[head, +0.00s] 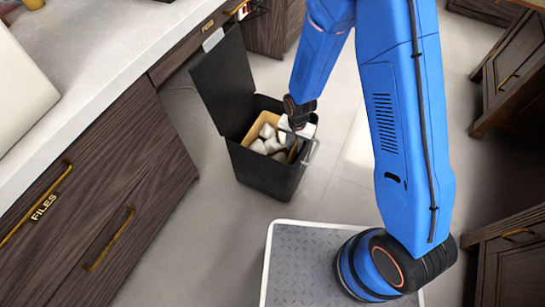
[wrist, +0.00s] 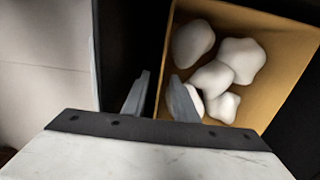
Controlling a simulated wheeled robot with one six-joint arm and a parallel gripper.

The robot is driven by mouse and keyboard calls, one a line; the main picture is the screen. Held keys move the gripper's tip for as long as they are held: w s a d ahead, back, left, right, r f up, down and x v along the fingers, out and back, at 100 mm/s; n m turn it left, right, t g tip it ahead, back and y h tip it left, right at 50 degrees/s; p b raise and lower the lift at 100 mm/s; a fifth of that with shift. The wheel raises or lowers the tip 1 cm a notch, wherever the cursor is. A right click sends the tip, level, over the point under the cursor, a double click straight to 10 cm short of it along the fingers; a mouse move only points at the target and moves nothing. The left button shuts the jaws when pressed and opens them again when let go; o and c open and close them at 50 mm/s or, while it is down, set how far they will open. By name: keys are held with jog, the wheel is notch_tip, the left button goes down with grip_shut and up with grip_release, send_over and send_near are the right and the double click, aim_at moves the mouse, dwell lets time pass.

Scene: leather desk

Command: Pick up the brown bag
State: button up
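The brown bag (head: 257,126) stands open inside a black bin (head: 262,172) on the floor, with several white lumps in it. In the wrist view the bag (wrist: 275,40) fills the upper right, and the white lumps (wrist: 240,58) lie against its inner side. My gripper (head: 288,132) is down at the bin's mouth. In the wrist view my gripper (wrist: 159,80) is open. Its fingers appear on either side of the bag's near left wall, with a gap between them. I cannot tell whether either finger touches the bag.
The bin's black lid (head: 222,82) stands raised at its back left. A wooden cabinet with a light counter (head: 110,60) stands at the left. Dark wooden furniture (head: 515,75) is at the right. The grey floor (head: 215,240) before the bin is clear.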

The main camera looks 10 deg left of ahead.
jog(key=shift+c, duration=0.6)
grip_shut()
dwell(0.8)
